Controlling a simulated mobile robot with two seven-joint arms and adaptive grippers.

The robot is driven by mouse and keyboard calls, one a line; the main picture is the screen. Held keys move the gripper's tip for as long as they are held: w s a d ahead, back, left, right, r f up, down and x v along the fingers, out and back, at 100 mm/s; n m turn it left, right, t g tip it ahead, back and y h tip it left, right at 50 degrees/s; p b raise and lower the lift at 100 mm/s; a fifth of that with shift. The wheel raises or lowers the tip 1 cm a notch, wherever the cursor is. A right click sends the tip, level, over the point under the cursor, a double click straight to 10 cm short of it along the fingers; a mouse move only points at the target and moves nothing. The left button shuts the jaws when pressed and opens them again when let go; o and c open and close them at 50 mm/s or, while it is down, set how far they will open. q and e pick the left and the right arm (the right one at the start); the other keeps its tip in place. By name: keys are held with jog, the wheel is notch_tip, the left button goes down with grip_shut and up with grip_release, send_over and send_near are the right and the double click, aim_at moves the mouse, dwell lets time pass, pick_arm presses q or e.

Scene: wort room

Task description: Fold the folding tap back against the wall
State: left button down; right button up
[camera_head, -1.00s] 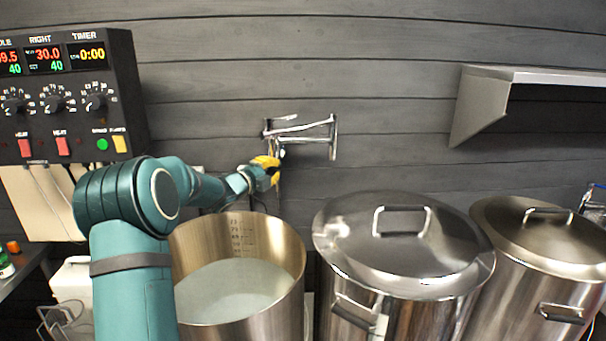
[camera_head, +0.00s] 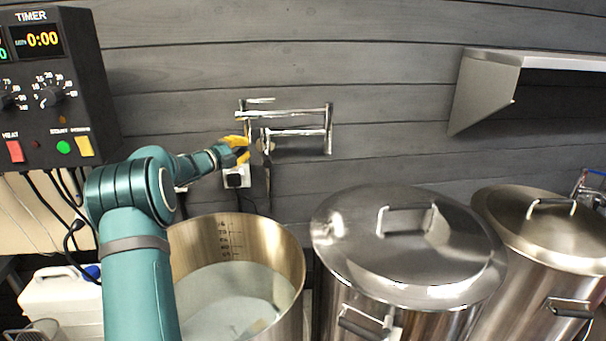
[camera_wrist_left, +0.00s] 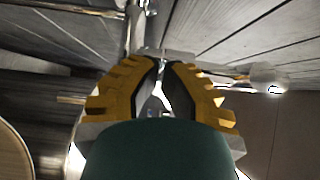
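The chrome folding tap (camera_head: 295,112) is on the grey plank wall above the pots, with its bracket at the right. Its upper pipe runs left, nearly level and close along the wall, to a joint with a handle. A spout hangs at the left end. My left gripper (camera_head: 237,147), with yellow fingers, is beside that left end. In the left wrist view the gripper (camera_wrist_left: 161,66) has its fingertips close together, with chrome pipe (camera_wrist_left: 136,25) just beyond them. Whether the fingers touch the tap is unclear. My right gripper is out of view.
An open pot (camera_head: 290,255) of pale liquid stands under my left arm. Two lidded steel pots (camera_head: 350,225) (camera_head: 500,215) stand to the right. A control box (camera_head: 90,100) is on the left, a wall socket (camera_head: 236,180) below the gripper, and a steel shelf (camera_head: 485,90) at upper right.

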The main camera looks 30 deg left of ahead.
pick_arm(q)
jog(key=shift+w+a, duration=0.45)
jog(key=shift+w, duration=0.1)
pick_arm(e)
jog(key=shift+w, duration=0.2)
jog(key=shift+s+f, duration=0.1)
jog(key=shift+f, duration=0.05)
